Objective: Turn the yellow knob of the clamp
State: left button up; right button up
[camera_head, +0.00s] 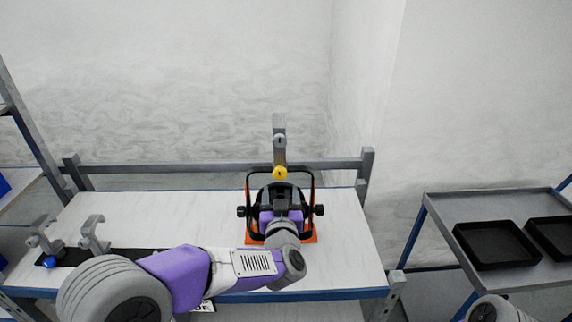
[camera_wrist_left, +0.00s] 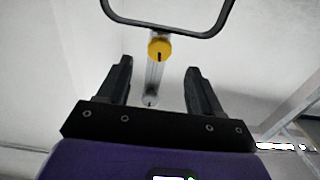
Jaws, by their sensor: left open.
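The yellow knob (camera_head: 280,173) sits at the top of the black yoke, on the grey clamp (camera_head: 279,142) by the back rail. In the left wrist view the yellow knob (camera_wrist_left: 159,49) shows between and just beyond the fingertip ends, with a gap on both sides. My left gripper (camera_head: 281,192) is open and empty, pointing at the knob from the front; it also shows in the left wrist view (camera_wrist_left: 159,68). Its wrist hides much of the lamp with the black yoke (camera_head: 248,188) and orange part (camera_head: 308,233). My right gripper is out of view.
A white table (camera_head: 345,260) lies under the arm, with a grey rail (camera_head: 210,168) behind. Grey clamps (camera_head: 93,235) stand at the table's left, one with a blue knob (camera_head: 49,262). Black trays (camera_head: 495,245) lie on a cart at right.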

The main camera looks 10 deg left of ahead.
aim_at(280, 176)
pick_arm(q)
jog(key=x, duration=0.7)
jog(key=shift+w+a, duration=0.1)
jog(key=shift+w, duration=0.1)
jog(key=c, duration=1.1)
jog(key=shift+o, duration=0.2)
